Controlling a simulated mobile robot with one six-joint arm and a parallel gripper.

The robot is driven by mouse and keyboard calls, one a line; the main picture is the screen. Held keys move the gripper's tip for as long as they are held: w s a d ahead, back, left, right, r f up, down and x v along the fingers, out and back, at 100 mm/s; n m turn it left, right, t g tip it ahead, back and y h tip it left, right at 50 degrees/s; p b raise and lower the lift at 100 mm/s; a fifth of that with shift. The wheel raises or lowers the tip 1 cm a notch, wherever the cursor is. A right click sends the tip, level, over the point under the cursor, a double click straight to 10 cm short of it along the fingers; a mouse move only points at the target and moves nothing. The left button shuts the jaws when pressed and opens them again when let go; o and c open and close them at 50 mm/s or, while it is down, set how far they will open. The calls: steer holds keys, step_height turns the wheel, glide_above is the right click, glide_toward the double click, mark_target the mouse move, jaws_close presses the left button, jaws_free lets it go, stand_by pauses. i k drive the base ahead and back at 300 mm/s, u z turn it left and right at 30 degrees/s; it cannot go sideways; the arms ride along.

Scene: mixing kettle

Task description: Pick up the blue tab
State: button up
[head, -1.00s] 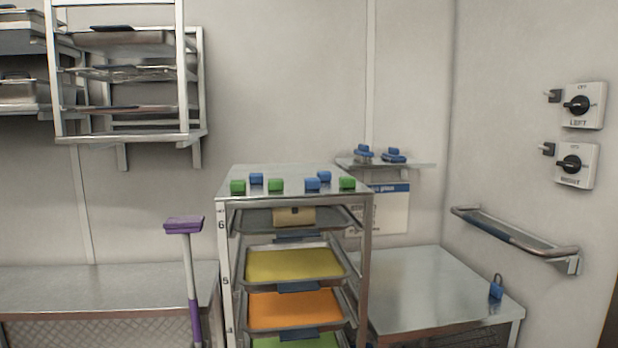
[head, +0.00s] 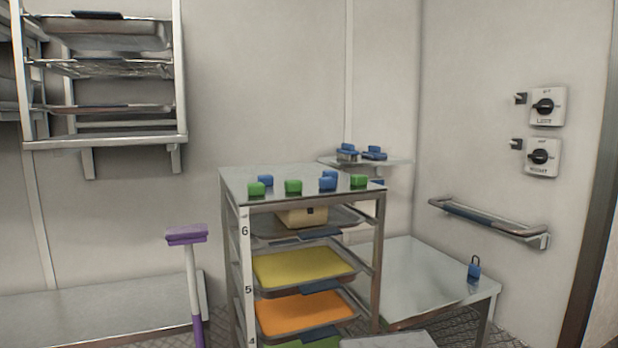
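Several small tabs stand on the flat metal top of the tray rack (head: 235,177) in the head view. One blue tab (head: 265,181) is at the left, behind a green tab (head: 256,189). Two more blue tabs are right of the middle: a nearer one (head: 326,185) partly covers a farther one (head: 330,175). My gripper is not in view.
The rack holds trays with a tan block (head: 302,217), a yellow sheet (head: 300,266) and an orange sheet (head: 304,312). A purple-headed tool (head: 186,235) stands left. A metal table (head: 400,280) with a blue padlock (head: 473,269) is right.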

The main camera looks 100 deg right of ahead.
mark_target(326, 173)
steer(key=u, duration=0.05)
steer(key=i, duration=0.25)
steer(key=u, duration=1.1)
steer(key=k, duration=0.1)
steer(key=z, duration=3)
steer(key=k, duration=0.6)
steer(key=u, duration=0.2)
steer(key=i, duration=0.2)
steer(key=z, duration=0.2)
